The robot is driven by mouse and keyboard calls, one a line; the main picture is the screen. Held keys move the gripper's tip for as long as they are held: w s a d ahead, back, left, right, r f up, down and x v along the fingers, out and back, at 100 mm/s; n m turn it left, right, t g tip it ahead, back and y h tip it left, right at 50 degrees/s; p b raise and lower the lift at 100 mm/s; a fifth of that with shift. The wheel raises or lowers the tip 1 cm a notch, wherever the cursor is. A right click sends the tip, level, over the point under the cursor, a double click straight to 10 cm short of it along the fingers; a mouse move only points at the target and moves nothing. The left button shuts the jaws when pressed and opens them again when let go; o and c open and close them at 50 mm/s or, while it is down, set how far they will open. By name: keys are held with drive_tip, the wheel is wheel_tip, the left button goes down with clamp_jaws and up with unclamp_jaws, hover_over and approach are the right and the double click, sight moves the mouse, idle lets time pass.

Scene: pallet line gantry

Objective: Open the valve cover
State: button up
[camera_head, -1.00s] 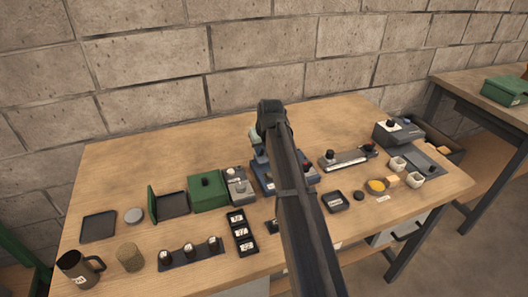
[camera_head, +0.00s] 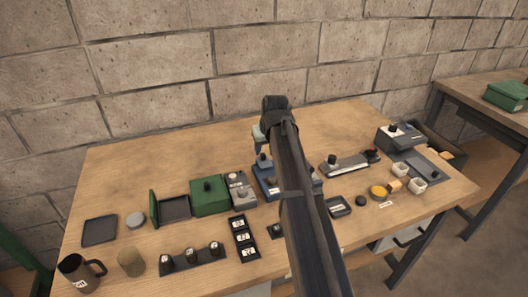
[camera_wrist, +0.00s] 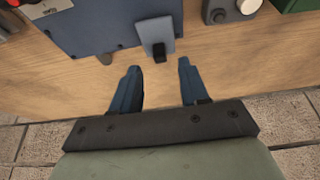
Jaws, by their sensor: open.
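The blue housing (camera_head: 266,180) sits mid-table, largely hidden behind my arm in the head view. In the wrist view its flat blue-grey top (camera_wrist: 100,25) fills the upper left. A grey tab with a dark end (camera_wrist: 156,35) sticks out over its edge. I cannot tell for certain which part is the valve cover. My gripper (camera_wrist: 160,66) is open and empty, its two blue fingers apart over bare wood just short of the tab, one on either side of its line.
A grey box with a knob (camera_head: 240,190) and a green box (camera_head: 209,196) stand left of the housing. A slider rail (camera_head: 345,164) lies to the right. Small trays, a mug (camera_head: 78,272) and cups (camera_head: 416,186) are spread around. The back of the table near the wall is clear.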

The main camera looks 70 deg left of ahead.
drive_tip(key=v, duration=1)
drive_tip(key=shift+w+f, duration=0.1)
